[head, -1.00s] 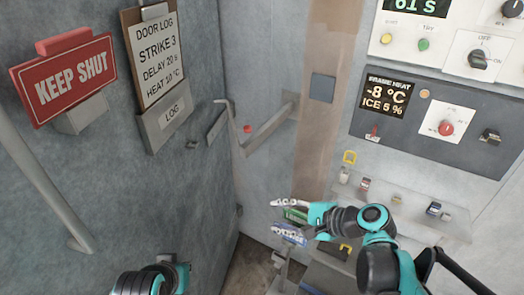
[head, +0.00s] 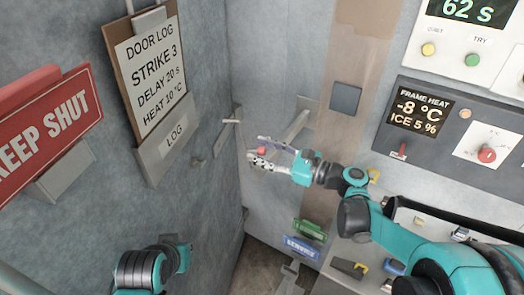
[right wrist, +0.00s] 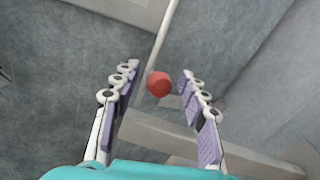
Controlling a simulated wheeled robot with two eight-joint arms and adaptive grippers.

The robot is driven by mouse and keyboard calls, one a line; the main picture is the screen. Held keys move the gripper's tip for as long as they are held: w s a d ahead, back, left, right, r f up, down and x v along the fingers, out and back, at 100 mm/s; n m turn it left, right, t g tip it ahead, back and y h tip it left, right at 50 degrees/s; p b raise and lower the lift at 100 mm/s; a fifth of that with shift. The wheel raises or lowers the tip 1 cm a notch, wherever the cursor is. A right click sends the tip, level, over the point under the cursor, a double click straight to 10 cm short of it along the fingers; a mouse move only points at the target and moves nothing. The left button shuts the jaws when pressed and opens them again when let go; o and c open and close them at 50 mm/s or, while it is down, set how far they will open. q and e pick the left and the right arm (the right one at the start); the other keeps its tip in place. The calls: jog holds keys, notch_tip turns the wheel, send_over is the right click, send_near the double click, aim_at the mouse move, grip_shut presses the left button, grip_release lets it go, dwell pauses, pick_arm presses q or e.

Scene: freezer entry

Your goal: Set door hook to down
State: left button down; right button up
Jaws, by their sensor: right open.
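The door hook (head: 240,137) is a thin pale rod in the corner, by the bracket on the left grey wall. Its red knob (head: 262,151) sits between the fingers of my right gripper (head: 260,154), which has come in from the right. In the right wrist view the red knob (right wrist: 159,84) lies between the two spread fingers of my right gripper (right wrist: 157,92), with a visible gap on each side. The pale rod (right wrist: 164,35) runs up behind it. The fingers hide part of the hook in the head view. Of my left arm only links show at the bottom left.
A grey bar (head: 293,126) slants from the far panel close behind my right gripper. A log board (head: 150,70) and a red sign (head: 45,125) hang on the left wall. The control panel (head: 440,115) stands at the right, above a shelf with small items.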

grip_shut()
jog(key=shift+a+r, duration=0.1)
